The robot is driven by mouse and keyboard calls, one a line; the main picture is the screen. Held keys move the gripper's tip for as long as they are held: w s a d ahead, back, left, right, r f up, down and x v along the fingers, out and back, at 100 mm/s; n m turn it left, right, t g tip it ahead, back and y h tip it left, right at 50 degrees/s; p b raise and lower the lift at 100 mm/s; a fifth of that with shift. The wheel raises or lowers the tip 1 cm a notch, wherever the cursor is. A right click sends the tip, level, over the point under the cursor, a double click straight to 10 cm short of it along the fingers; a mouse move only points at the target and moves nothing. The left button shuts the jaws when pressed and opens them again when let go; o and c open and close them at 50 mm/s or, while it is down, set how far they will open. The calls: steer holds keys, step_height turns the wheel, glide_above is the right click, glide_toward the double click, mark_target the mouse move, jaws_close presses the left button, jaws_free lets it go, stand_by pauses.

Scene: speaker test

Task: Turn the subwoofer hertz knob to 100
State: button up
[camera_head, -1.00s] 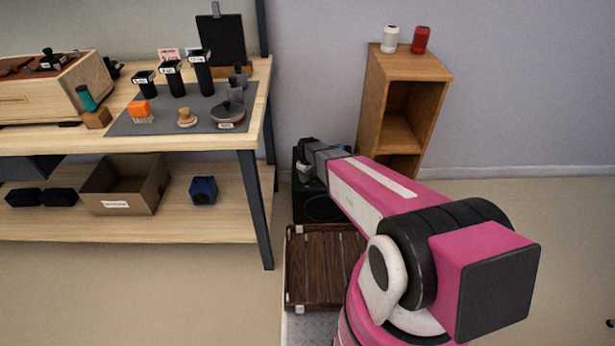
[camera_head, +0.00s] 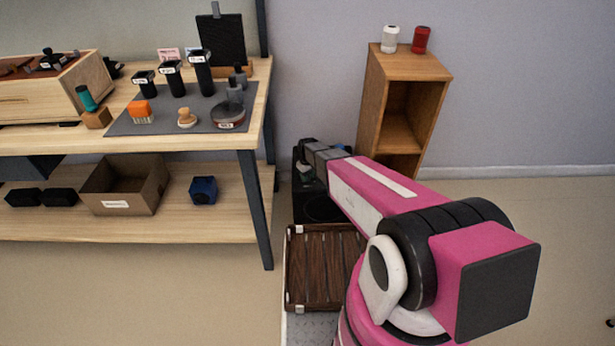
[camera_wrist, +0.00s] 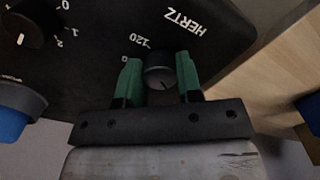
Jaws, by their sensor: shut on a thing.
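The black subwoofer (camera_head: 318,207) stands on the floor under my arm, in the gap between the workbench and the wooden cabinet. In the wrist view its dark panel (camera_wrist: 100,25) carries the word HERTZ and a dark round hertz knob (camera_wrist: 160,72). The number 120 is printed just above the knob's upper left; other numbers are cut off or hidden. A pale mark shows on the knob's lower part. My gripper (camera_wrist: 159,80) has its green fingers on either side of this knob, shut on it. The gripper's tips are hidden in the head view.
A second black knob (camera_wrist: 27,28) sits at the panel's upper left. The wooden cabinet (camera_head: 382,120) stands close on the right, the workbench (camera_head: 250,150) on the left. A dark slatted crate (camera_head: 322,265) lies in front of the subwoofer.

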steer(key=m, duration=1.1)
steer(key=shift+m, duration=0.3)
steer(key=m, duration=0.5)
steer(key=shift+a, duration=0.1)
steer(key=m, duration=0.5)
steer(key=shift+m, duration=0.4)
steer(key=o, duration=0.9)
steer(key=shift+o, duration=0.2)
step_height(320, 180, up, 11)
